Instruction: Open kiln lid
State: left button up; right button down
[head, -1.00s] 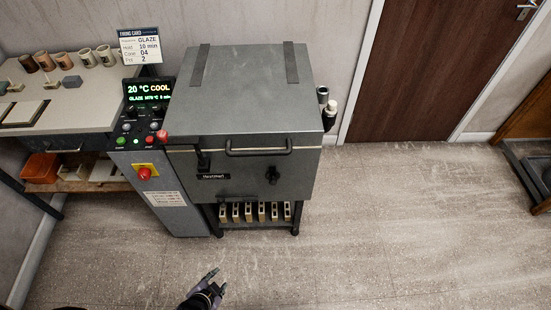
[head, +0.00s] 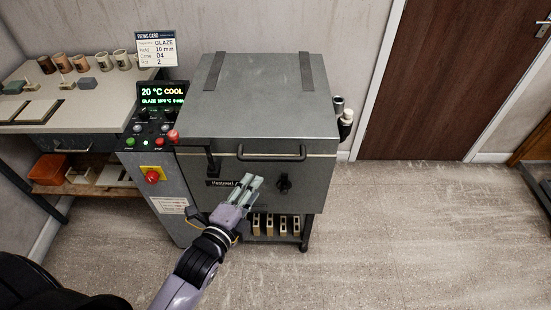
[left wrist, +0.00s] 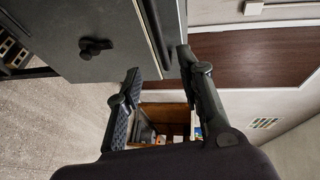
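The grey kiln stands at the centre of the head view with its flat lid (head: 255,90) down. A dark bar handle (head: 272,157) runs along the lid's front edge. A black knob (head: 284,184) is on the kiln front below it. My left gripper (head: 252,182) is in front of the kiln, just below the handle's left part in the picture; I cannot tell whether it touches. In the left wrist view the fingers (left wrist: 160,62) are apart with nothing between them, and a dark bar, apparently the handle (left wrist: 154,32), lies near the fingertips. My right gripper is out of view.
The control panel (head: 161,97) with buttons and a red stop knob (head: 152,177) stands left of the kiln. A bench (head: 90,121) with cups is farther left. A dark door (head: 428,75) is at right.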

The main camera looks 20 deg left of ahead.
aim_at(274, 157)
pick_arm(q)
jog(key=x, duration=1.4)
jog(key=shift+w, duration=0.1)
jog(key=shift+c, duration=0.5)
grip_shut()
jog(key=shift+p, duration=0.3)
